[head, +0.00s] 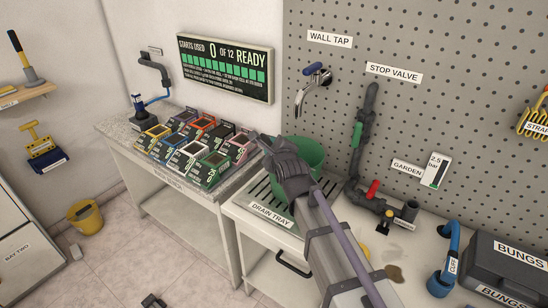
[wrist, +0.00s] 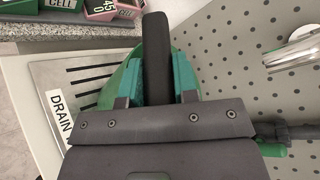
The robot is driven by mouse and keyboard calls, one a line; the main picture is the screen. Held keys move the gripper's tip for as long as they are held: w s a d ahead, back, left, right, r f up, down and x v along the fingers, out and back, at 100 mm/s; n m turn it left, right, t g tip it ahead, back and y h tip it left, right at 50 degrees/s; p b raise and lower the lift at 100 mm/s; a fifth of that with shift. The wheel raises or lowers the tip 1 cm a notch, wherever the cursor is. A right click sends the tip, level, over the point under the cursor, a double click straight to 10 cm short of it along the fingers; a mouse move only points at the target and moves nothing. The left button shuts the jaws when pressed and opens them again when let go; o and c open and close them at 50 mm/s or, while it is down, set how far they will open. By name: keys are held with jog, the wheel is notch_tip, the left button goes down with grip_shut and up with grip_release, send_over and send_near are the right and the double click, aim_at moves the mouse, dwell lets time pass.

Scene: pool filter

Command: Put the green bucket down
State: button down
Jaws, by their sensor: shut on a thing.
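The green bucket (head: 314,153) is at the drain tray (head: 263,196), under the wall tap (head: 313,82). My arm hides its near side and base, so I cannot tell whether it touches the tray. My gripper (head: 277,153) is at the bucket's left side in the head view. In the wrist view, my gripper (wrist: 171,75) is shut on the bucket's dark handle (wrist: 156,40), with a teal finger on each side. Part of the green bucket wall (wrist: 125,85) shows behind the fingers, above the slotted drain tray (wrist: 80,72).
Several coloured cell boxes (head: 192,153) stand on the counter left of the tray. The stop valve pipe (head: 364,130) rises close to the bucket's right.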

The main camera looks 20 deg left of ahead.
jog(key=shift+r, duration=0.15)
jog(key=shift+f, duration=0.25)
jog(key=c, duration=0.9)
grip_release()
jog(key=shift+r, duration=0.1)
